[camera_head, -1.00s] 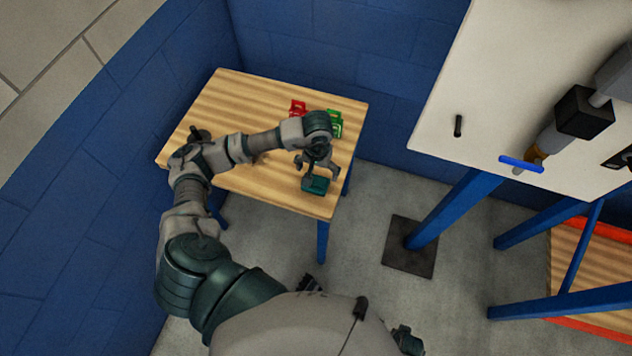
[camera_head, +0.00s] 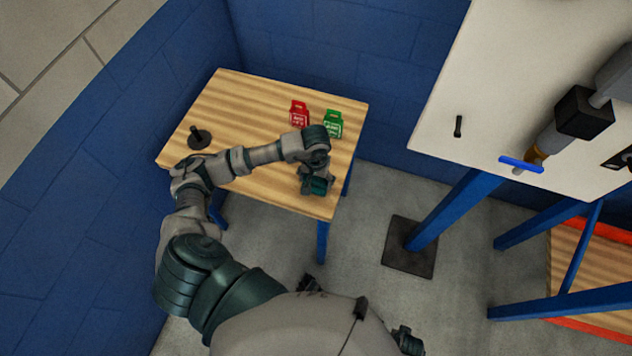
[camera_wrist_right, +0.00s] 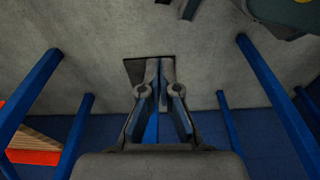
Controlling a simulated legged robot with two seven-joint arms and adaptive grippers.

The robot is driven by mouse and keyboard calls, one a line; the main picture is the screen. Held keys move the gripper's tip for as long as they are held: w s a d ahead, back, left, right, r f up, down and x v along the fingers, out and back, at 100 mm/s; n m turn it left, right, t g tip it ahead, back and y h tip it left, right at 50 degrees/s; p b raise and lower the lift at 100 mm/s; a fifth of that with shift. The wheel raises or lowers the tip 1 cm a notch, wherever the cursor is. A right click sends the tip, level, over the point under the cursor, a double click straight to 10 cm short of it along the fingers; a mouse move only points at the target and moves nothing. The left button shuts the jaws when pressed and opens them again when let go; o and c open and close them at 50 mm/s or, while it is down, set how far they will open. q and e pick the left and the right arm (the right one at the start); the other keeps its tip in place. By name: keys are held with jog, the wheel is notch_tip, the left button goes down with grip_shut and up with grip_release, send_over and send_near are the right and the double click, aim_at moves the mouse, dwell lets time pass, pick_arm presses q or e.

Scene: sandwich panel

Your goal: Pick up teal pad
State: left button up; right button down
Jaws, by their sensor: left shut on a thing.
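The teal pad (camera_head: 319,187) is at the front right of the wooden table (camera_head: 235,100) in the head view, partly hidden by my left gripper. My left gripper (camera_head: 315,183) reaches down over it from above and is shut on it. I cannot tell whether the pad is clear of the table top. My right gripper (camera_wrist_right: 161,68) shows in the right wrist view, with its fingers together and nothing between them, over the grey floor.
A red box (camera_head: 298,113) and a green box (camera_head: 333,124) stand behind my left gripper. A black handled disc (camera_head: 199,138) is at the table's left. A white panel (camera_head: 480,95) on blue legs is to the right. Blue walls border the table.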

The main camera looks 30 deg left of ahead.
aim_at(316, 181)
pick_arm(q)
jog(key=shift+r, duration=0.4)
jog(key=r, duration=0.2)
jog(key=shift+s+d+r, duration=0.2)
jog(key=shift+s+r, duration=0.1)
jog(key=shift+r, duration=0.1)
jog(key=s+d+r, duration=0.1)
jog(key=s+d, duration=0.9)
jog(key=s, duration=0.1)
jog(key=shift+d+r, duration=0.2)
jog(key=shift+d, duration=0.15)
pick_arm(e)
jog(key=shift+w+r, duration=0.35)
jog(key=shift+r, duration=0.4)
